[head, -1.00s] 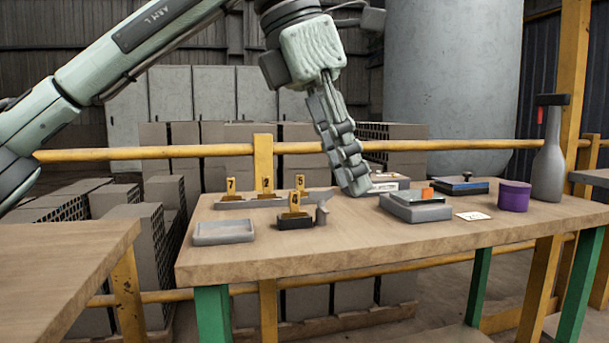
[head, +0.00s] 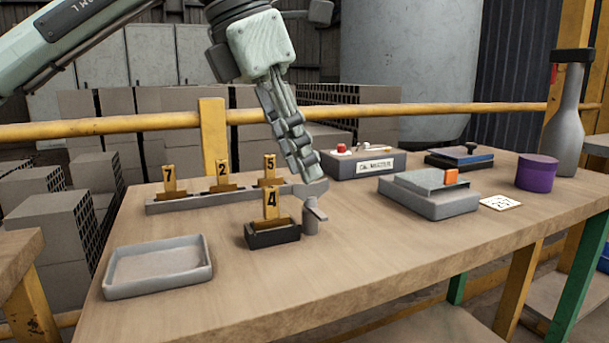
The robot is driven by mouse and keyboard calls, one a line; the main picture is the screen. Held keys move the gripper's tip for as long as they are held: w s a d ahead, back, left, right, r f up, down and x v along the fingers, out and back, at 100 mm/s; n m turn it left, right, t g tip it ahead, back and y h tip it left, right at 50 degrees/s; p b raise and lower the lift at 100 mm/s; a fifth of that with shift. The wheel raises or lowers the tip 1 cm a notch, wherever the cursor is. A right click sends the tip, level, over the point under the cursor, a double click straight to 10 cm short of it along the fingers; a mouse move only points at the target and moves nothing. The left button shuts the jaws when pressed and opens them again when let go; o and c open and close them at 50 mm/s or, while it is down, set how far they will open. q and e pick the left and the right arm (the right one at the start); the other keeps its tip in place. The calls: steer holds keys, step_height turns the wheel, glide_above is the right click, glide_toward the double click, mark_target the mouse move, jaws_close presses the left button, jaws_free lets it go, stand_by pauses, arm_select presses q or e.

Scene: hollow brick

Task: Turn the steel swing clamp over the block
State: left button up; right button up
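The steel swing clamp (head: 312,217) is a small grey post with a short arm on top, standing at the right end of a dark block (head: 272,235). The block holds an upright yellow tag marked 4 (head: 271,205). My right gripper is not in view.
A grey rail (head: 190,201) with tags 7, 2 and 5 lies behind the block. An empty grey tray (head: 158,267) is at front left. A grey box (head: 428,198), a labelled case (head: 362,164) and a purple tub (head: 537,171) stand right. The front tabletop (head: 370,270) is clear.

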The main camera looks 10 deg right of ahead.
mark_target(316, 199)
arm_select(q)
steer(key=shift+x, duration=1.55)
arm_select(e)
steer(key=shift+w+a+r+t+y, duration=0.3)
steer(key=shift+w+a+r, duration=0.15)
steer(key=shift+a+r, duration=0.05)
arm_select(q)
steer(key=shift+c, duration=0.6)
jaws_close()
steer(key=shift+w+r, duration=0.1)
